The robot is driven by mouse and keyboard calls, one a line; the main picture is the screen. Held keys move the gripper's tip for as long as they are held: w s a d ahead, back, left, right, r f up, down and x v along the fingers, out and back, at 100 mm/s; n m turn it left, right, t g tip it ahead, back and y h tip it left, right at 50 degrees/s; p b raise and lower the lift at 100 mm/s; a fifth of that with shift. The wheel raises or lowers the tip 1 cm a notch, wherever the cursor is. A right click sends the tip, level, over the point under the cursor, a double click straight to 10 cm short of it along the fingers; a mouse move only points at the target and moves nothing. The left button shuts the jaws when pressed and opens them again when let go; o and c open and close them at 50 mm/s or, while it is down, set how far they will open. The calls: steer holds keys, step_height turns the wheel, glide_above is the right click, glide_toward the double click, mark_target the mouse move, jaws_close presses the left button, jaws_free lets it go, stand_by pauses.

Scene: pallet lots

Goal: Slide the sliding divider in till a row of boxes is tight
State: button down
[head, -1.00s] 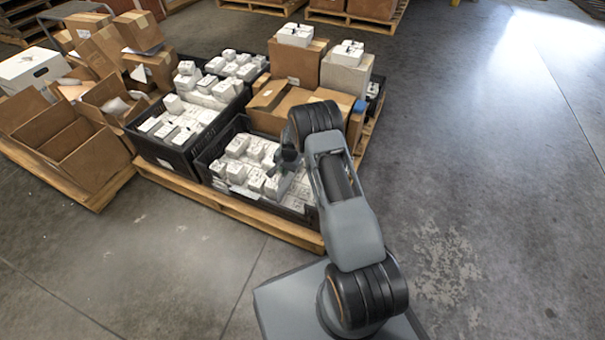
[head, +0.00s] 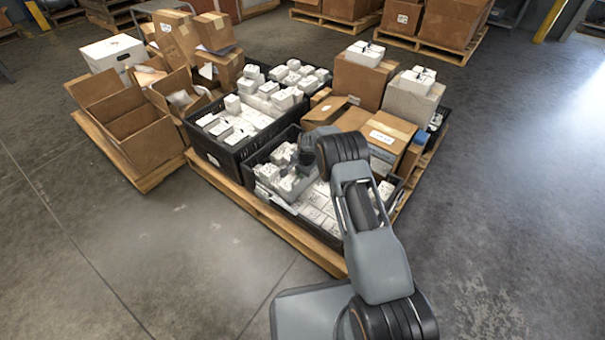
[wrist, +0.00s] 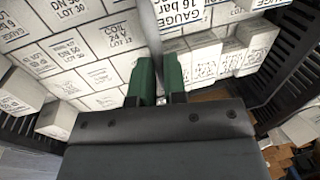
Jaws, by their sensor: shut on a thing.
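The sliding divider (wrist: 150,35) is a thin grey plate standing between white boxes in the wrist view. My gripper (wrist: 159,75) has green fingertips shut on its near edge. Labelled white boxes (wrist: 62,52) lie close together left of the divider. More white boxes (wrist: 205,62) stand to its right, with uneven tops and dark gaps by the crate wall. In the head view the black crate (head: 315,228) sits at the pallet's front, and my gripper is low over its left part. My arm hides part of the crate, and I cannot make out the divider there.
A second black crate (head: 205,150) of white boxes stands behind left. Brown cartons (head: 362,82) stand behind right on the same wooden pallet (head: 290,232). Open cartons (head: 130,125) fill a pallet at left. The concrete floor in front and at right is clear.

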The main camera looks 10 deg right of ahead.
steer(key=shift+a, duration=0.1)
steer(key=c, duration=1.2)
jaws_free()
steer(key=shift+d, duration=0.2)
steer(key=shift+o, duration=0.2)
step_height(320, 180, up, 14)
steer(key=s+d+p, duration=0.1)
steer(key=s+p, duration=0.1)
steer(key=p, duration=0.3)
steer(key=shift+d+f, duration=0.25)
steer(key=shift+d, duration=0.15)
steer(key=s+r+n+p, duration=0.2)
steer(key=s+r+p, duration=0.3)
steer(key=r, duration=0.7)
steer(key=s+d+r+n+t+p, duration=0.1)
steer(key=s+r+p, duration=0.2)
steer(key=r+p, duration=0.55)
steer(key=s+r+n+p, duration=0.2)
steer(key=s+r+p, duration=0.15)
steer(key=r, duration=1.05)
steer(key=s+d+r+n+t+h+p, duration=0.1)
steer(key=s+r+n+p, duration=0.3)
steer(key=s+r+p, duration=1)
steer(key=s+d+r, duration=0.1)
steer(key=s+r, duration=0.5)
steer(key=s, duration=0.1)
steer(key=shift+s+r+n+p, duration=0.2)
steer(key=shift+s+n+p, duration=0.15)
steer(key=shift+n+p, duration=0.05)
